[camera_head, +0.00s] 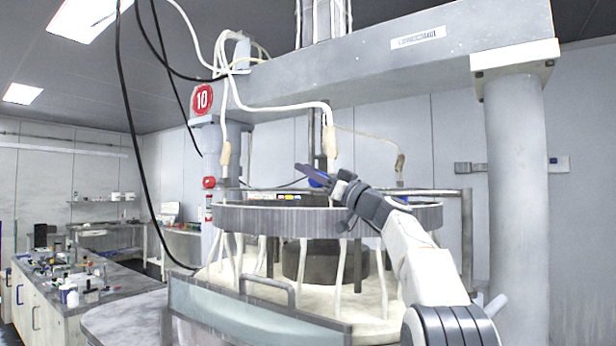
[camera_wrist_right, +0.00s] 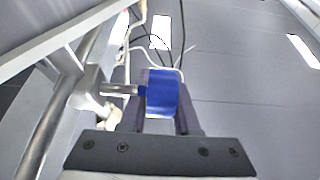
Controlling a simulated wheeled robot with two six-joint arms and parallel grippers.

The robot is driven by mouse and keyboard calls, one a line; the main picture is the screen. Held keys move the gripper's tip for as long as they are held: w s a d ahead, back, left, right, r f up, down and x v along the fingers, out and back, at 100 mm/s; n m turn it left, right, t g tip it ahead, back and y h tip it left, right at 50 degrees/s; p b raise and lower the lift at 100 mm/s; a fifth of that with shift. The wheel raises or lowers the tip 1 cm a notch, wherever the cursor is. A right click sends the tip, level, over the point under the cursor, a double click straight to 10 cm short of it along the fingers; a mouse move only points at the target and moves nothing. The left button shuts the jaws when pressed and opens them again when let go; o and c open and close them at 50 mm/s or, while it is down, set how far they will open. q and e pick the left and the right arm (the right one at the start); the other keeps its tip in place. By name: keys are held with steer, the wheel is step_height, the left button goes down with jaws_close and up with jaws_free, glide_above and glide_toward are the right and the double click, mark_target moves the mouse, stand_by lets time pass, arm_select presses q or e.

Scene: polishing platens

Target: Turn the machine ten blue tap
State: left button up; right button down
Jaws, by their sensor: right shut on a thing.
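The machine bears a red round sign with the number 10 (camera_head: 202,98) on its column. The blue tap (camera_wrist_right: 163,93) shows large in the right wrist view, on a short metal stem that comes from a fitting (camera_wrist_right: 88,88) on its left. In the head view a bit of blue tap (camera_head: 317,182) shows by the fingertips. My right gripper (camera_head: 318,175) reaches in from the right over the ring of the machine. In the wrist view its fingers (camera_wrist_right: 160,120) lie at the tap, partly hidden behind it, and are shut on it. My left gripper is in neither view.
A grey ring (camera_head: 270,221) circles the machine below my right gripper, with pale hoses hanging around it. A thick pillar (camera_head: 516,180) stands at the right. A cluttered workbench (camera_head: 125,282) is at the left. Black cables (camera_head: 138,150) hang at the left of the machine.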

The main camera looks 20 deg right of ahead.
steer(key=c, duration=0.6)
jaws_free()
steer(key=shift+c, duration=0.2)
steer(key=shift+s, duration=0.1)
steer(key=shift+s+d+f+b, duration=0.15)
steer(key=shift+f+b, duration=0.1)
steer(key=shift+b, duration=0.1)
steer(key=b+v, duration=0.6)
steer(key=v, duration=0.4)
steer(key=shift+r+b, duration=0.2)
steer(key=shift+b, duration=0.15)
